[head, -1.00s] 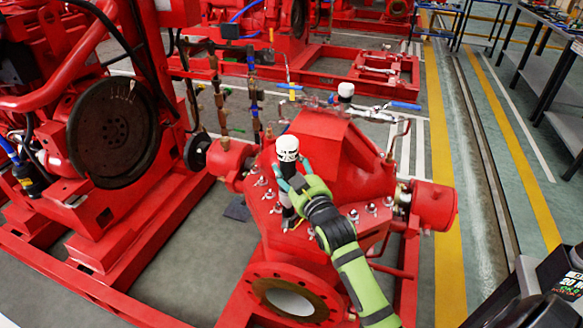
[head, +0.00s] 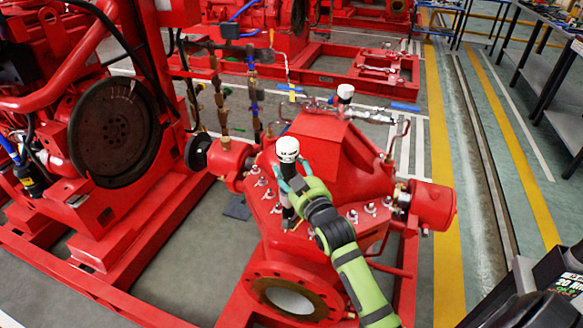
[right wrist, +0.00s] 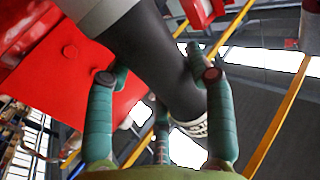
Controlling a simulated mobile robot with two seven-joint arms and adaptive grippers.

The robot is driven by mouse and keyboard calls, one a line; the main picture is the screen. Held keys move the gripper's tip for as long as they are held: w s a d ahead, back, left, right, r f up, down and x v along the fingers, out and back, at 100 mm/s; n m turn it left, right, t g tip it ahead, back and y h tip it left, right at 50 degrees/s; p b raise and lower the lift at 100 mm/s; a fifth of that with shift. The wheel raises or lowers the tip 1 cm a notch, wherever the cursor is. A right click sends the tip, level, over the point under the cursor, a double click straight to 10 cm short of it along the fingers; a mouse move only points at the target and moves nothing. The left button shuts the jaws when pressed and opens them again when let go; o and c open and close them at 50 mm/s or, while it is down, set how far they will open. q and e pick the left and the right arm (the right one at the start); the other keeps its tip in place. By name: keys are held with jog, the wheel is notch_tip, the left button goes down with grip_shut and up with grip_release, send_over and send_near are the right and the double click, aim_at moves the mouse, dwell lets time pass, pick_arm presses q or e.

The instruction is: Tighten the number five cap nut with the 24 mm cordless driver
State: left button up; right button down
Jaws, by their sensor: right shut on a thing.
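My right gripper (head: 284,186) is shut on the cordless driver (head: 287,150), which stands about upright with its white top up and dark body below. In the right wrist view, the driver's dark grey body (right wrist: 165,62) passes between the teal fingers (right wrist: 158,95). The driver's lower end is over the near left part of the red pump casing's bolted flange. Several silvery cap nuts (head: 352,216) line that flange. I cannot tell which is number five, nor whether the driver's socket sits on a nut. My left gripper is not in view.
The red pump casing (head: 330,150) rises just behind the driver. A round flanged opening (head: 290,298) faces forward below. A large red engine with a dark flywheel (head: 113,132) stands at left. Thin pipes with valves (head: 220,105) rise behind the pump. Open floor lies to the right.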

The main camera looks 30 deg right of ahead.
dwell(0.7)
jog(key=shift+f+b, duration=0.35)
jog(key=shift+b, duration=0.05)
jog(key=shift+f, duration=0.35)
jog(key=shift+f+b, duration=0.4)
jog(key=shift+b, duration=0.05)
jog(key=shift+f, duration=0.1)
jog(key=shift+r+p, duration=0.2)
jog(key=shift+p, duration=0.2)
jog(key=shift+s+f, duration=0.15)
jog(key=shift+f, duration=0.6)
dwell(1.3)
